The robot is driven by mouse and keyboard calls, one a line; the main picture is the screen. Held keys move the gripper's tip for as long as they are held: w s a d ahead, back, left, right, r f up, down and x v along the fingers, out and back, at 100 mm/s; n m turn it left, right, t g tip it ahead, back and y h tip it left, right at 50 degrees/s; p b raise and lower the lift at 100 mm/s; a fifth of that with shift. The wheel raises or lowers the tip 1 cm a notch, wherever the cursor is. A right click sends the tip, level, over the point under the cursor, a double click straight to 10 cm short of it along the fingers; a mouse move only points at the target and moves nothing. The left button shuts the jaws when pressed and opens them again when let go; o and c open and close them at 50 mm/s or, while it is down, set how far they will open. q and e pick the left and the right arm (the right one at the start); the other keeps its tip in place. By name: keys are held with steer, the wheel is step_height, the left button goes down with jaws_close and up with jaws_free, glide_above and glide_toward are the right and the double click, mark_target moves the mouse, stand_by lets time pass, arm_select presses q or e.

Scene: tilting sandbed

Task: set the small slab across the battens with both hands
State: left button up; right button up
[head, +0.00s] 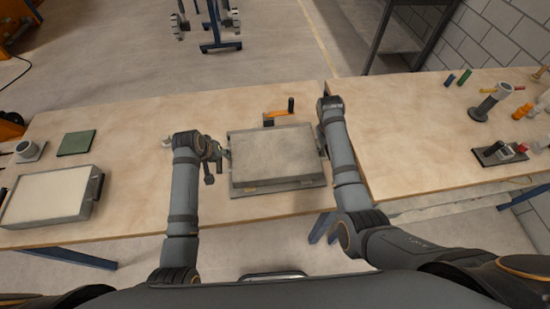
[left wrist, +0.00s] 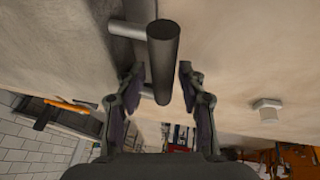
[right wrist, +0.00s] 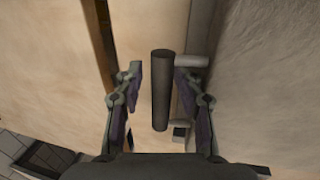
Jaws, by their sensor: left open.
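A grey, rough-topped slab (head: 275,155) lies on a low grey base (head: 300,184) in the middle of the table. A dark bar handle stands out from each side, one in the left wrist view (left wrist: 163,50) and one in the right wrist view (right wrist: 162,110). My left gripper (head: 217,155) is open at the slab's left side, its fingers on either side of the bar, apart from it. My right gripper (right wrist: 158,85) is open likewise around the right bar; in the head view my arm mostly hides it. I cannot make out separate battens.
An orange crank (head: 280,115) stands behind the slab. To the left are a pale-filled tray (head: 50,215), a green square (head: 76,142) and a small round fitting (head: 29,151). A grey stand (head: 488,104) and small parts occupy the right table.

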arm_select(q)
steer(key=v, duration=0.7)
steer(key=shift+r, duration=0.35)
arm_select(e)
step_height(320, 180, up, 7)
steer(key=a, duration=0.1)
steer(key=shift+a+r, duration=0.15)
steer(key=shift+a, duration=0.1)
arm_select(q)
steer(key=shift+s, duration=0.2)
